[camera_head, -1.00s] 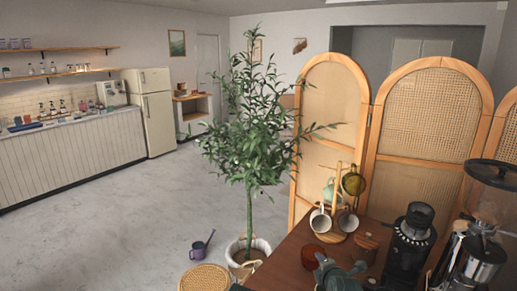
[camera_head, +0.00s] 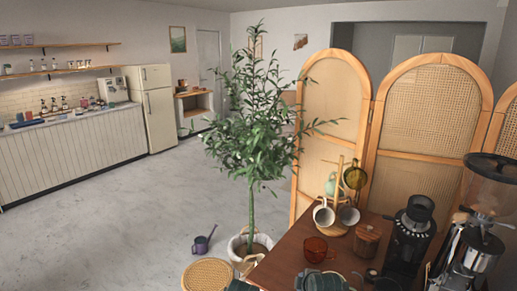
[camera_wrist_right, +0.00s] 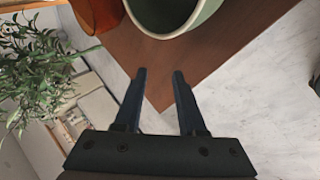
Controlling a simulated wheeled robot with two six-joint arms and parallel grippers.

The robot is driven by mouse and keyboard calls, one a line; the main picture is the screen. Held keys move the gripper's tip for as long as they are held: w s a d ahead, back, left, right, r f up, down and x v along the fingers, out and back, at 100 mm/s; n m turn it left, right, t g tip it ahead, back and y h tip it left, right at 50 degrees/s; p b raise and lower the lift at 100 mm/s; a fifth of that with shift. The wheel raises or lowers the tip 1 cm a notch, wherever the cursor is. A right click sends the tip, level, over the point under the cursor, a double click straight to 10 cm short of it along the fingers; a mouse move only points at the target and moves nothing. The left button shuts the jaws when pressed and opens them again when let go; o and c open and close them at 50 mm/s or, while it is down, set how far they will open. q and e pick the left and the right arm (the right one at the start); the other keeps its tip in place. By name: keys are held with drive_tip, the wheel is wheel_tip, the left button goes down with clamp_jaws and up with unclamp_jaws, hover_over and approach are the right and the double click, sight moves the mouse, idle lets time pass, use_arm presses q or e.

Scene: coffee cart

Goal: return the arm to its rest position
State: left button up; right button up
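My right gripper (camera_wrist_right: 159,74) is open and empty in the right wrist view. Its two dark fingers are apart over the corner of the wooden table, with only tabletop and floor behind the gap. A green cup (camera_wrist_right: 172,22) is just beyond the fingertips, apart from them. An orange glass cup (camera_wrist_right: 97,12) is beside it; it also shows on the table in the head view (camera_head: 315,249). A dark grey-green shape (camera_head: 322,281) is cut off at the bottom of the head view; I cannot tell whether it is the cup or my arm. My left gripper is not in view.
The wooden table (camera_head: 287,262) holds a mug tree (camera_head: 339,186) with several cups, a wooden canister (camera_head: 367,239), a black grinder (camera_head: 411,236) and a taller grinder (camera_head: 480,243). A potted plant (camera_head: 250,150) and woven stool (camera_head: 208,274) stand left. Open floor lies farther left.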

drive_tip(key=s+a+f+m+g, duration=0.2)
drive_tip(key=s+m+g, duration=0.1)
drive_tip(key=s, duration=0.3)
drive_tip(key=s+a+f+m+g+h, duration=0.1)
drive_tip(key=s+a+f+m+g, duration=0.1)
drive_tip(key=s+m, duration=0.3)
drive_tip(key=s+a+f+m+g+h, duration=0.1)
drive_tip(key=s+a+m+g, duration=0.2)
drive_tip(key=s, duration=0.3)
drive_tip(key=shift+s+a+f+m+g, duration=0.15)
drive_tip(key=shift+s+f+m+g, duration=0.3)
drive_tip(key=shift+m, duration=0.45)
